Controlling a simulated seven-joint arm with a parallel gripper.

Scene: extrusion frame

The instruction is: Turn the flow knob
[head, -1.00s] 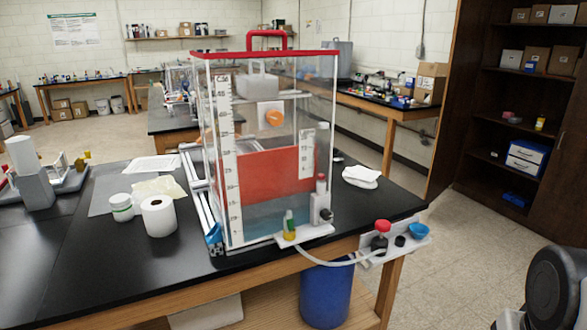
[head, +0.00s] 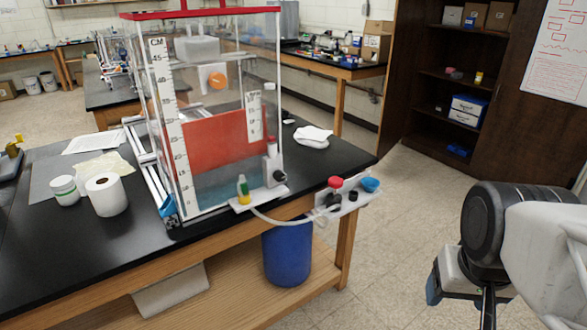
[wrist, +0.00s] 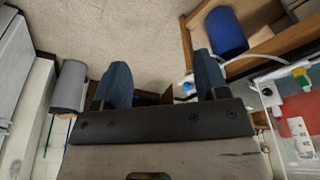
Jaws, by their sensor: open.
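The clear tank (head: 215,190) with a red lid stands on the black bench. Knob-like parts show in the head view: a red-topped knob (head: 335,182) on a white side shelf (head: 350,203), a black knob (head: 279,176) at the tank's lower right corner, and an orange round knob (head: 217,80) on the upper tank. I cannot tell by sight which is the flow knob. My gripper (wrist: 163,86) is open and empty, with two blue fingertips apart. In the head view it is at the right, partly hidden by my arm, clear of the bench and shelf.
A blue bowl (head: 370,184) sits on the side shelf's right end. A pale hose (head: 285,221) runs from the tank's base to the shelf. A paper roll (head: 106,194) stands left of the tank. Open floor lies right of the bench.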

